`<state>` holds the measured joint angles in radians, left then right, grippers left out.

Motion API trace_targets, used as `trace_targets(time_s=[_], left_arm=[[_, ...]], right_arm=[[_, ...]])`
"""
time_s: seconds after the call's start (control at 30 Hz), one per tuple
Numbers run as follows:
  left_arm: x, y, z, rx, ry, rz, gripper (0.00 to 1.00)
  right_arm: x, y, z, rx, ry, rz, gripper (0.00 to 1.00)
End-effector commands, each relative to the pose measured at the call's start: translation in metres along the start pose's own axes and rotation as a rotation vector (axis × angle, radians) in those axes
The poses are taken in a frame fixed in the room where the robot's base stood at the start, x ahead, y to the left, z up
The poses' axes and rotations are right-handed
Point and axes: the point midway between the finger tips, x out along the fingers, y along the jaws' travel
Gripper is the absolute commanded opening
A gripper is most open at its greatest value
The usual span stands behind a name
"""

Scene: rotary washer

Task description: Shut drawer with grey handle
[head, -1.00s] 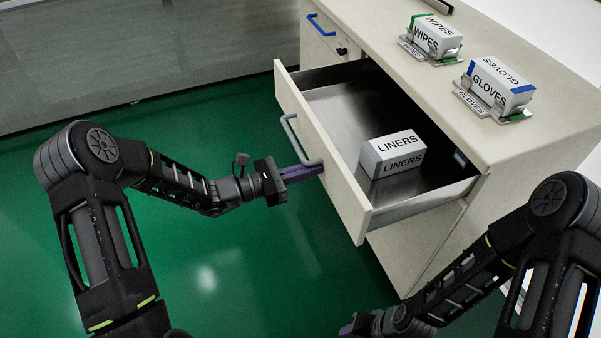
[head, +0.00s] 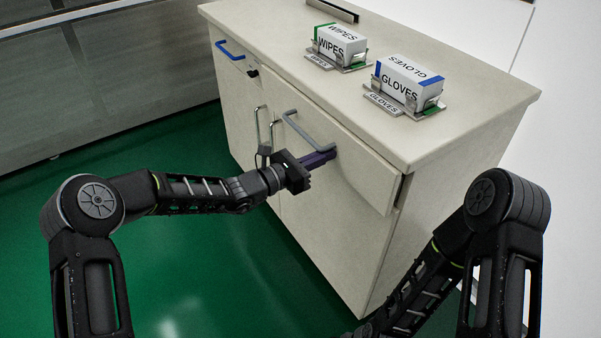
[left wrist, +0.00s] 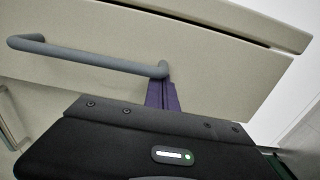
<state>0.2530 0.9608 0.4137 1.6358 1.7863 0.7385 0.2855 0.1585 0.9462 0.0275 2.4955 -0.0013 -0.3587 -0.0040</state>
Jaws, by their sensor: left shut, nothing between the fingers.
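The drawer with the grey handle (head: 365,171) is almost flush with the cabinet. A narrow dark gap shows at its right edge, and its inside is hidden. The grey handle (head: 309,131) is a bar across the drawer front, also seen in the left wrist view (left wrist: 85,56). My left gripper (head: 328,156) is shut and empty, its purple fingertips at the drawer front just beside the handle's right end. In the left wrist view the fingers (left wrist: 162,95) reach the front just below that end. My right gripper is out of the head view; only its arm shows at lower right.
The cabinet top (head: 440,125) carries a wipes box (head: 340,45) and a gloves box (head: 408,82) in holders. A drawer with a blue handle (head: 230,50) is at the left, with door handles (head: 258,125) below. The green floor (head: 190,270) is clear.

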Motion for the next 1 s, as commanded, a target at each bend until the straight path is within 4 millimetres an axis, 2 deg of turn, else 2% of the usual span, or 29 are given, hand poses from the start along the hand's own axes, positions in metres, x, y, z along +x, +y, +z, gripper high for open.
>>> trace_targets(time_s=[0.1, 0.3, 0.73, 1.0], left_arm=[[0.021, -0.001, -0.003, 0.001, -0.002, -0.002, 0.00], [0.039, 0.000, -0.001, -0.001, -0.001, 0.000, 0.00], [0.044, 0.000, 0.004, 0.001, -0.004, 0.001, 0.00], [0.039, 0.004, 0.005, 0.002, -0.007, 0.000, 0.00]], right_arm=[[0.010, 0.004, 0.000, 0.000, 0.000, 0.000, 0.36], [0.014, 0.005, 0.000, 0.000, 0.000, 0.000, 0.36], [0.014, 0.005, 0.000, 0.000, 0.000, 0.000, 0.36], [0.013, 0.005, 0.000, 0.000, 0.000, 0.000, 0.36]])
